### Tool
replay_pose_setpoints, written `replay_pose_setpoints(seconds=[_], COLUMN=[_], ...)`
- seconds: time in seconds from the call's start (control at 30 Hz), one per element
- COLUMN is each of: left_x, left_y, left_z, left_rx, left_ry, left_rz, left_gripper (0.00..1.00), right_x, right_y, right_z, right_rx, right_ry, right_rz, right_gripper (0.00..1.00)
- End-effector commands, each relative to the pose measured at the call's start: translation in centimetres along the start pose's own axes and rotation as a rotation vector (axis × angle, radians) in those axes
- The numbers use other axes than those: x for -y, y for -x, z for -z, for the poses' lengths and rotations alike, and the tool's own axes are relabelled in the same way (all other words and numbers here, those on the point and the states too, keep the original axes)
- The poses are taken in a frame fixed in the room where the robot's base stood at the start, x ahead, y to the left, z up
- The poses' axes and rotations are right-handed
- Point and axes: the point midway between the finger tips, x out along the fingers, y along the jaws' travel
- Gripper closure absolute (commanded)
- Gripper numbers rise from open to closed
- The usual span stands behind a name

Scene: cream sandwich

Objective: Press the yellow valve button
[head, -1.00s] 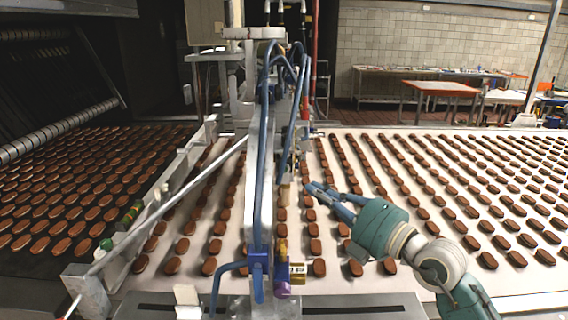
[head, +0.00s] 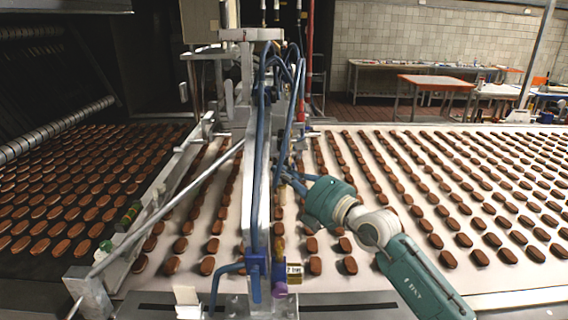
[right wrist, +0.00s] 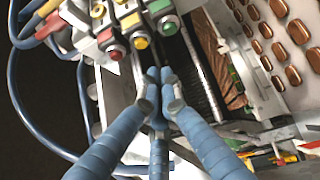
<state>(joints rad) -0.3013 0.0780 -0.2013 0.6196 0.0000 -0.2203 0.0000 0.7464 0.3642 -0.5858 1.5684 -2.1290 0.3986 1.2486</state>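The yellow valve button (right wrist: 141,43) shows in the right wrist view as a round yellow cap on a grey block. It sits between a red button (right wrist: 115,52) and a green button (right wrist: 169,27). My right gripper (right wrist: 160,74) has its blue fingers drawn together, with the tips close to each other and nothing between them. The tips appear just below the yellow button in that view, apart from it. In the head view my right gripper (head: 286,178) is beside the blue-hosed machine frame, and I cannot make out the buttons there. My left gripper is not in view.
A metal machine frame (head: 262,140) with blue hoses spans the white conveyor (head: 330,215). Rows of brown biscuits (head: 447,259) cover the belt. Blue hoses (right wrist: 40,130) curve along the left of the right wrist view. Tables stand at the back right.

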Motion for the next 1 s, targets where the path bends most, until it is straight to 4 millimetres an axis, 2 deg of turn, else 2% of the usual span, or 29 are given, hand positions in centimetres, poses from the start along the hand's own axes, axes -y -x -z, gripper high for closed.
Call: replay_pose_setpoints(seconds=[0.03,0.2,0.67,1.0], left_x=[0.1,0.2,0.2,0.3], left_y=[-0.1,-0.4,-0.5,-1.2], left_z=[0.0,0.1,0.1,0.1], left_rx=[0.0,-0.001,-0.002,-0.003], left_ry=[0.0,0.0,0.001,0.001], left_rz=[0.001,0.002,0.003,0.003], left_gripper=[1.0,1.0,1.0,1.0], right_x=[0.0,0.1,0.1,0.2], right_y=[-0.4,-1.5,-1.8,-3.2], right_z=[-0.9,-1.8,-2.2,-3.6], right_rx=[0.006,0.003,0.004,0.005], right_ry=[0.005,0.001,0.0,-0.001], right_rz=[0.003,0.001,0.001,0.0], right_gripper=[1.0,1.0,1.0,1.0])
